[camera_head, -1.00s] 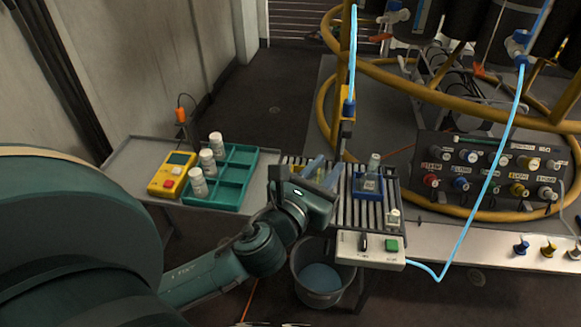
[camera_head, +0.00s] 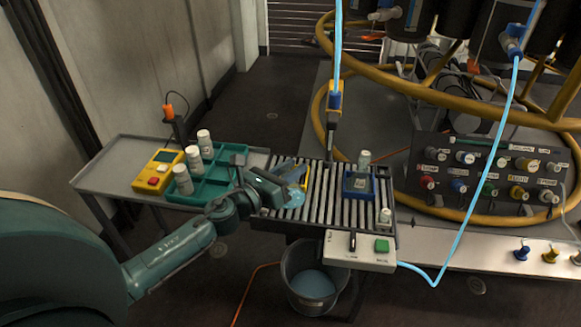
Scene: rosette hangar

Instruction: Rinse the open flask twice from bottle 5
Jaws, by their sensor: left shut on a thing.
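My left gripper (camera_head: 291,188) is over the left part of the slatted grey rack (camera_head: 327,205). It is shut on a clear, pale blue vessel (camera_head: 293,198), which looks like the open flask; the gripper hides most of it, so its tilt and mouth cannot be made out. A capped bottle (camera_head: 364,161) stands in a blue holder (camera_head: 358,185) on the rack, and a smaller bottle (camera_head: 385,217) stands at the rack's front right. No number 5 can be read. My right gripper is out of view.
A yellow meter (camera_head: 158,171) lies left of the tray on the grey side table (camera_head: 110,178). A bucket (camera_head: 309,283) with blue liquid stands below the rack. A blue hose (camera_head: 478,180) loops at right, by a panel of knobs (camera_head: 488,172).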

